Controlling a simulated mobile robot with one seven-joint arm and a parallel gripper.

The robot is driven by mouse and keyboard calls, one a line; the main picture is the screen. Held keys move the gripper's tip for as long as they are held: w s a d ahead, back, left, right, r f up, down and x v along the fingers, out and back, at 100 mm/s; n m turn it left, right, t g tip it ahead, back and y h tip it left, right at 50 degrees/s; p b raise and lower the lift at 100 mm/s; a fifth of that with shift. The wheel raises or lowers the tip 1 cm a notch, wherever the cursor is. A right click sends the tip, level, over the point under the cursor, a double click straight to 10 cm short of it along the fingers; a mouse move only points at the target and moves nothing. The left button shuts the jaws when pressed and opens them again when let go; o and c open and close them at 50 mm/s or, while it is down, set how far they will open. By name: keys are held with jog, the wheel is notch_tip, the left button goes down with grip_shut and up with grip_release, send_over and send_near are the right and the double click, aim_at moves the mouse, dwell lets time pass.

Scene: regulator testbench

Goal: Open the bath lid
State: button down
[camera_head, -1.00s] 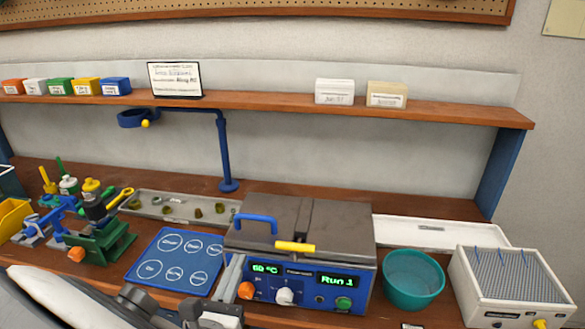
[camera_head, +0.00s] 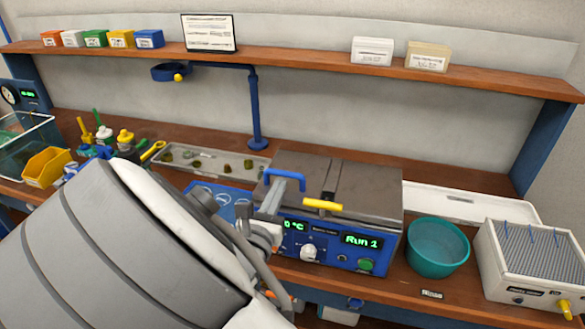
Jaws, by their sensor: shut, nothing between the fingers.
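The bath (camera_head: 345,255) is a box with a blue front panel, green displays, a white knob and a green button. Its dark grey lid (camera_head: 365,190) lies flat and closed. A blue handle (camera_head: 287,174) stands at the lid's left, and a yellow latch bar (camera_head: 322,204) sits at its front edge. My gripper (camera_head: 271,194) is shut and empty, its fingers pointing up at the lid's front left, just under the blue handle. I cannot tell whether they touch it. My arm hides the bath's left front and part of the display.
A teal bowl (camera_head: 437,248) and a white rack box (camera_head: 535,265) stand to the right. A blue mat (camera_head: 215,199) and a tray of small parts (camera_head: 210,163) lie to the left. A blue stand (camera_head: 255,115) rises behind. A shelf (camera_head: 300,61) runs above.

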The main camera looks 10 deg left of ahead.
jog(key=shift+w+r+g+p, duration=0.1)
jog(key=shift+r+g+p, duration=0.4)
jog(key=shift+p, duration=0.4)
